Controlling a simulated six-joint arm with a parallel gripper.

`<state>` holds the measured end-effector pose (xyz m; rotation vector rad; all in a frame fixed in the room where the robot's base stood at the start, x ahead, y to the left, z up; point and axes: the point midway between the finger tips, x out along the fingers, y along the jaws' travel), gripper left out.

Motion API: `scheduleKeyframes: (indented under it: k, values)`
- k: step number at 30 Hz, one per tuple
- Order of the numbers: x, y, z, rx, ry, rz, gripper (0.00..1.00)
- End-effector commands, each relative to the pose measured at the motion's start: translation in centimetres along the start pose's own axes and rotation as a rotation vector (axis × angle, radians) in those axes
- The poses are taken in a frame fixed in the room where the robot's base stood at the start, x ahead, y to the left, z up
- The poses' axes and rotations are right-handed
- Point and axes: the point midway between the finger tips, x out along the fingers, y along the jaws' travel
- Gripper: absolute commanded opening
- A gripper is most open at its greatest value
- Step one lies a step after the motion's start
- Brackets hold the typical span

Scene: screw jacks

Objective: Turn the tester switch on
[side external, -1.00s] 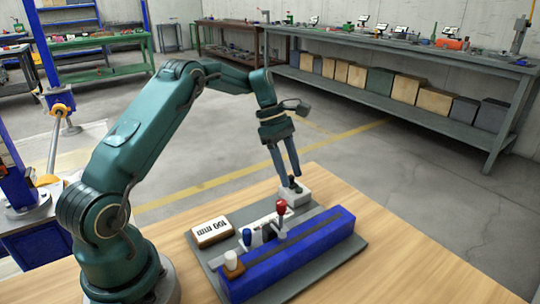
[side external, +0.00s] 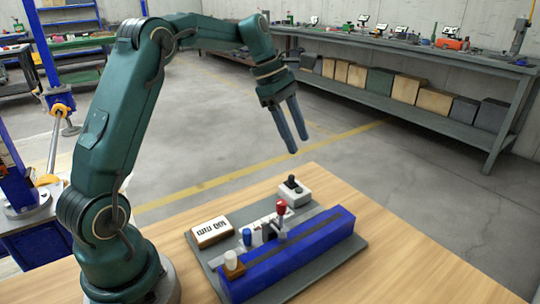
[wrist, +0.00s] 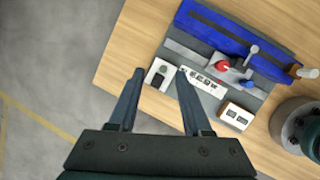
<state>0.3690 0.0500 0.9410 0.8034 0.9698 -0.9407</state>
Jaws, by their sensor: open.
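The tester switch (side external: 294,193) is a small white box with a black toggle on top, at the far end of the grey plate. It also shows in the wrist view (wrist: 157,75), between my fingertips in the picture. The toggle leans a little, but I cannot tell whether it is on or off. My gripper (side external: 298,146) is open and empty, raised above the switch and clear of it. Its two fingers also show in the wrist view (wrist: 160,70).
A blue rail block (side external: 290,262) lies on the grey plate (side external: 352,250), next to a red knob (side external: 281,206), a blue knob (side external: 247,236) and a white knob (side external: 231,257). The wooden table's (side external: 430,265) right side is clear.

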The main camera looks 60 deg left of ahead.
Motion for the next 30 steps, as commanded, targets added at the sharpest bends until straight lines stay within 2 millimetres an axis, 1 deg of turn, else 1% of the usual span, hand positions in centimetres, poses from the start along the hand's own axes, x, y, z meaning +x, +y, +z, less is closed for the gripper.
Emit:
scheduleKeyframes:
  k: [1,3,12,21,30]
  values:
    - [-0.6,-0.4,0.8,0.028,0.004,0.011,0.49]
    - [-1.3,-1.0,1.6,0.066,0.01,0.024,0.49]
    - [-3.8,-4.0,4.7,0.244,0.038,0.072,0.49]
    - [-5.6,-7.6,6.6,0.448,0.073,0.117,0.49]
    - [-6.7,-11.5,7.5,0.669,0.114,0.158,0.49]
